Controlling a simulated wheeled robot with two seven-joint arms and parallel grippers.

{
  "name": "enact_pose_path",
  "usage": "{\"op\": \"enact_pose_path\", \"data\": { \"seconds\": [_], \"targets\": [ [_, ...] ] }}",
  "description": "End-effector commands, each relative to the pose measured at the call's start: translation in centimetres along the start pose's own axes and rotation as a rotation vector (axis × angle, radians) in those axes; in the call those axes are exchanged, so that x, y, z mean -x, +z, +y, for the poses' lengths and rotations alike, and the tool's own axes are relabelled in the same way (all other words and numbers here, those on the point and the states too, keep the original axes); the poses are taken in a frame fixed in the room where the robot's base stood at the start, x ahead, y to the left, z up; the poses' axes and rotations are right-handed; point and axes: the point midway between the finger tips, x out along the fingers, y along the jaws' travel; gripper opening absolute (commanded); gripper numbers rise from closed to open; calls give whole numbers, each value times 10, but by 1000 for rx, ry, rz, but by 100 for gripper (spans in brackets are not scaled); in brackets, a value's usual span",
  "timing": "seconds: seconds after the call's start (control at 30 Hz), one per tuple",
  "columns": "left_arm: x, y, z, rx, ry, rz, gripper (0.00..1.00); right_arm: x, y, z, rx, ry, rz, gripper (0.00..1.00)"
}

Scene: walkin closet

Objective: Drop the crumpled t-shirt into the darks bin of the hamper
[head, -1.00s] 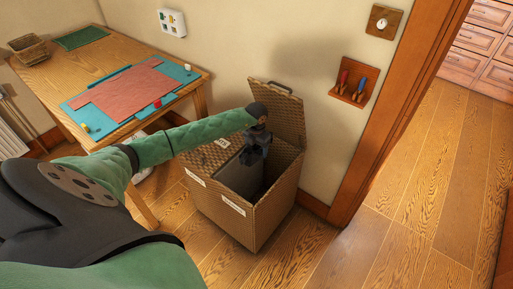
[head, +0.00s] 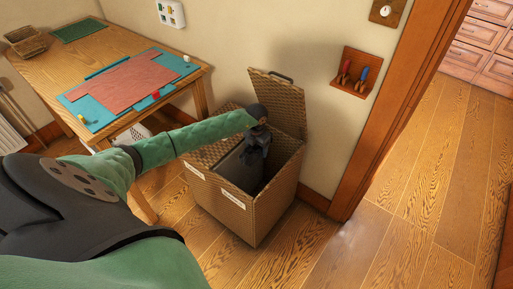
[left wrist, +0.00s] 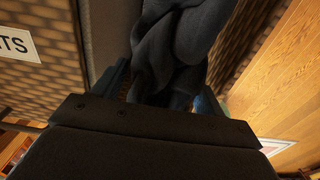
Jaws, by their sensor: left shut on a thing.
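The wicker hamper (head: 228,212) stands on the floor against the wall with its right lid (head: 277,103) raised. A grey divider or inner wall (head: 236,172) shows inside it. My left gripper (head: 255,156) is over the open right compartment, low at its mouth. It is shut on the dark crumpled t-shirt, which shows clearly in the left wrist view (left wrist: 172,48) between the two fingers. In the head view the dark shirt barely stands apart from the dark gripper. The compartment floor is hidden. My right gripper is not in view.
Two white labels are on the hamper's front, the right one (head: 234,200) too small to read. A wooden table (head: 112,52) with a cutting mat (head: 75,104) stands to the left. A tool rack (head: 355,73) hangs right of the hamper. The floor at right is clear.

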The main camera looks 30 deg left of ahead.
Motion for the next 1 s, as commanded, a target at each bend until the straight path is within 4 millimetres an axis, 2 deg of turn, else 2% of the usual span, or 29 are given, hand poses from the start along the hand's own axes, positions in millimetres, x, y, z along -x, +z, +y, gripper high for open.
{"op": "enact_pose_path", "data": {
  "seconds": [0.07,0.1,0.2,0.57,0.67,1.0],
  "targets": [
    [0,0,0,0,0,0,45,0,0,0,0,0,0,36],
    [0,0,0,0,0,0,77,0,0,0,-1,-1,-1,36],
    [0,0,0,0,0,0,97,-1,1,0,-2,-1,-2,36],
    [3,0,1,0,0,-1,97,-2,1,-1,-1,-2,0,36],
    [13,1,1,0,1,-3,97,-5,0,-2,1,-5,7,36],
    [62,1,1,-1,1,-1,97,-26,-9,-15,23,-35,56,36]
  ]
}}
